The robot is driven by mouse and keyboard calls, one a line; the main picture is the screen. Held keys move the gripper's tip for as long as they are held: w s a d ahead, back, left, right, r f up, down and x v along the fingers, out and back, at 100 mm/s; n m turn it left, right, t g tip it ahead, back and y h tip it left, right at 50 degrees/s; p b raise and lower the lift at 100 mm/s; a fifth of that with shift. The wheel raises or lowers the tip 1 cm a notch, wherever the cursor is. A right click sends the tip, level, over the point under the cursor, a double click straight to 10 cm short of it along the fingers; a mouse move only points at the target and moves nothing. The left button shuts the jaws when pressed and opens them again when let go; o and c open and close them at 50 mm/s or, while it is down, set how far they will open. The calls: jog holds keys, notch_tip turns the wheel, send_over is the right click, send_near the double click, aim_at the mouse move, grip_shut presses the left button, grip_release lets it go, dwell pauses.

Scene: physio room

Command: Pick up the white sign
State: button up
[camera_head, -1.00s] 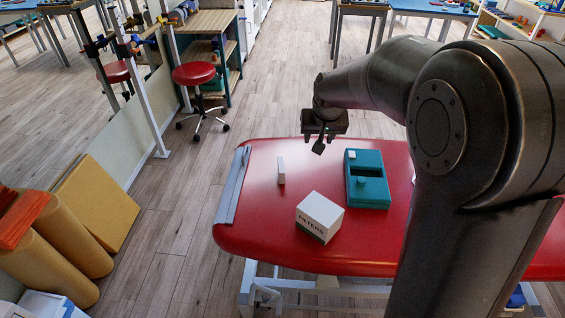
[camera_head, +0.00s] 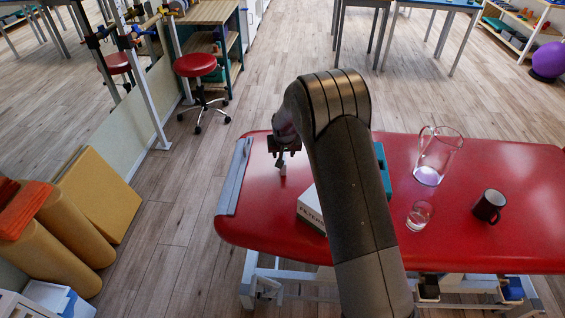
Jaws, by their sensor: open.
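The white sign (camera_head: 283,170) is a small upright white piece on the red padded table (camera_head: 255,212), toward its left end. My gripper (camera_head: 283,157) is open and sits right above the sign, with its fingers pointing down. The fingers overlap the sign's upper part in this view, so I cannot tell whether they touch it or are around it. My arm comes in from the lower right and hides the middle of the table.
A white box with lettering (camera_head: 311,211) stands close to the right of the sign, partly behind my arm. A teal tray (camera_head: 383,168) is mostly hidden. A glass pitcher (camera_head: 436,157), a small glass (camera_head: 419,214) and a dark mug (camera_head: 489,206) stand farther right. A grey strip (camera_head: 235,178) lines the left edge.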

jog(key=x, duration=0.6)
jog(key=shift+w+a+f, duration=0.15)
jog(key=shift+w+f, duration=0.1)
jog(key=shift+w, duration=0.2)
jog(key=shift+w+f, duration=0.1)
jog(key=shift+f, duration=0.1)
jog(key=shift+f, duration=0.25)
grip_shut()
dwell(0.6)
